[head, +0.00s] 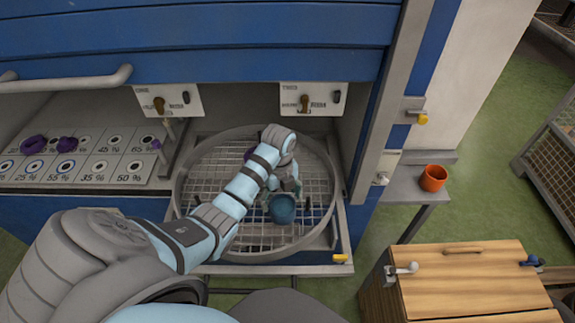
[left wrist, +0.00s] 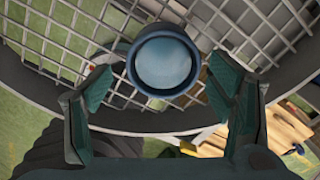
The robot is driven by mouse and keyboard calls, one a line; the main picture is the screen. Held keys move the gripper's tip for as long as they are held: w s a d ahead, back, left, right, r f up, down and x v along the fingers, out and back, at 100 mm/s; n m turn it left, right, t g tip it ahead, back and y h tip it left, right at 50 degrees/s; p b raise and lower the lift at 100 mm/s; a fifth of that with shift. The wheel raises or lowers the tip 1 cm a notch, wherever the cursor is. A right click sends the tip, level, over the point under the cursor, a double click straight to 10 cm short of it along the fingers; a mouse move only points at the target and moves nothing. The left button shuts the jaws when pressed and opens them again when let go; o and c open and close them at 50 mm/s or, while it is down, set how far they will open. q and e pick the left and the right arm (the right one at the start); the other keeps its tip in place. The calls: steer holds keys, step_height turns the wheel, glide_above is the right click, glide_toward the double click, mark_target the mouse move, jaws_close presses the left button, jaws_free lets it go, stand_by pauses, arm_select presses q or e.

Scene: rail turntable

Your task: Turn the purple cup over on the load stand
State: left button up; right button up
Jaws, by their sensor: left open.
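A purple object (head: 249,153), perhaps the purple cup, shows partly behind my left gripper on the round wire-mesh turntable (head: 185,188); my arm hides most of it. A blue cup (head: 283,208) stands on the mesh, nearer. My left gripper (head: 285,188) is open above the turntable, close to the blue cup. My right gripper is out of view.
An orange cup (head: 433,177) stands on a grey side stand (head: 400,190) at the right. A wooden-topped box (head: 470,285) with small levers is at the lower right. Purple pieces (head: 34,145) lie on the marked left shelf (head: 100,170). Cabinet walls flank the turntable; a blue front overhangs it.

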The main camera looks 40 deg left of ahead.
mark_target(283, 213)
arm_select(q)
step_height(283, 213, down, 4)
steer(key=shift+d+r, duration=0.1)
steer(key=shift+d, duration=0.05)
step_height(283, 213, down, 2)
steer(key=shift+w+d+f+b, duration=0.1)
steer(key=shift+f+b, duration=0.1)
steer(key=shift+b, duration=1.05)
steer(key=shift+r, duration=0.2)
steer(key=c, duration=1)
steer(key=shift+r+p, duration=0.2)
steer(key=shift+p, duration=0.15)
